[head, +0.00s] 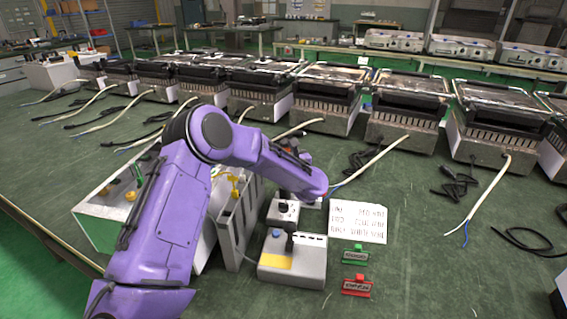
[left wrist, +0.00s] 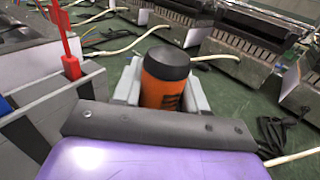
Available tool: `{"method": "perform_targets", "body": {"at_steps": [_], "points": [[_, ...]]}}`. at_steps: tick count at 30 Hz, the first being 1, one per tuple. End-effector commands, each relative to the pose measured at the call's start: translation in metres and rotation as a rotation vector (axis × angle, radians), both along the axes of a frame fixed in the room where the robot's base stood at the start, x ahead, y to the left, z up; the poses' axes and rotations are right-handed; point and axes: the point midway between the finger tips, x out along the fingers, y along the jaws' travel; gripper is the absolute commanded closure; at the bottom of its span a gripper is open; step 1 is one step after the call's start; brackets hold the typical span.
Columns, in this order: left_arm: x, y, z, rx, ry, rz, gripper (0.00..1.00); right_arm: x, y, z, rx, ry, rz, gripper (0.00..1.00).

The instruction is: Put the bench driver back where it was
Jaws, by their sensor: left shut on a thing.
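The bench driver (left wrist: 165,88) shows in the left wrist view as an orange body with a black cap. My left gripper (left wrist: 163,82) is shut on it, with a grey finger on each side. In the head view my purple left arm reaches over the bench and mostly hides the gripper and driver. A dark shaft below the wrist stands over a small grey block (head: 283,212); I cannot tell whether it touches. A grey slotted holder (head: 232,240) is left of it, with a red-handled tool (left wrist: 70,62) in the left wrist view. My right gripper is not in view.
A grey box with a yellow label (head: 290,264) stands in front of the small block. A printed sheet (head: 357,221), a green tag (head: 355,254) and a red tag (head: 357,287) lie to the right. Heater units with loose cables line the back. The right front bench is clear.

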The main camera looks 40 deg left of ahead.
Motion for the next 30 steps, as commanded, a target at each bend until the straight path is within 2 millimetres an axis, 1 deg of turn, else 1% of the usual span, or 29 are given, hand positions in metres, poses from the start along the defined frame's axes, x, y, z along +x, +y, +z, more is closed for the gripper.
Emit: {"method": "perform_targets", "body": {"at_steps": [1, 5, 7, 9, 12, 20, 26, 27, 28, 29, 30], "points": [[0.004, 0.004, -0.006, 0.000, -0.001, 0.000, 1.00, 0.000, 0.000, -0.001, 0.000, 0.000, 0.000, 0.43], [0.008, 0.009, -0.014, 0.000, -0.001, 0.000, 1.00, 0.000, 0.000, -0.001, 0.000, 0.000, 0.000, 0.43], [0.012, 0.014, -0.023, 0.001, 0.000, -0.001, 1.00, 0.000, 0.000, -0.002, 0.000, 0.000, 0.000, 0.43], [0.012, 0.012, -0.037, 0.001, 0.002, -0.002, 1.00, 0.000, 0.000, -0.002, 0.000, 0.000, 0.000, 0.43], [0.012, 0.012, -0.048, 0.001, -0.001, -0.003, 1.00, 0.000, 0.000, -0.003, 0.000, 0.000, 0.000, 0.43], [0.012, 0.012, -0.050, 0.000, -0.002, -0.002, 1.00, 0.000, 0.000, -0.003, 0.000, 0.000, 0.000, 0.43], [0.011, 0.012, -0.056, -0.001, -0.003, -0.002, 1.00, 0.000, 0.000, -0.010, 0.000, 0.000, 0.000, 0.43], [0.011, 0.012, -0.055, -0.001, 0.000, -0.002, 0.45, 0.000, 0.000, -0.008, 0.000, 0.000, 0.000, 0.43], [0.011, 0.012, -0.055, -0.001, 0.000, -0.002, 0.35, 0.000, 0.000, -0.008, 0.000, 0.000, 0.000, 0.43], [0.011, 0.012, -0.055, -0.001, 0.000, -0.002, 0.33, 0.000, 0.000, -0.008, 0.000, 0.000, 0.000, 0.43], [0.011, 0.012, -0.055, -0.001, 0.000, -0.002, 0.33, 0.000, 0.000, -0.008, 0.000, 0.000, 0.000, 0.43]]}}
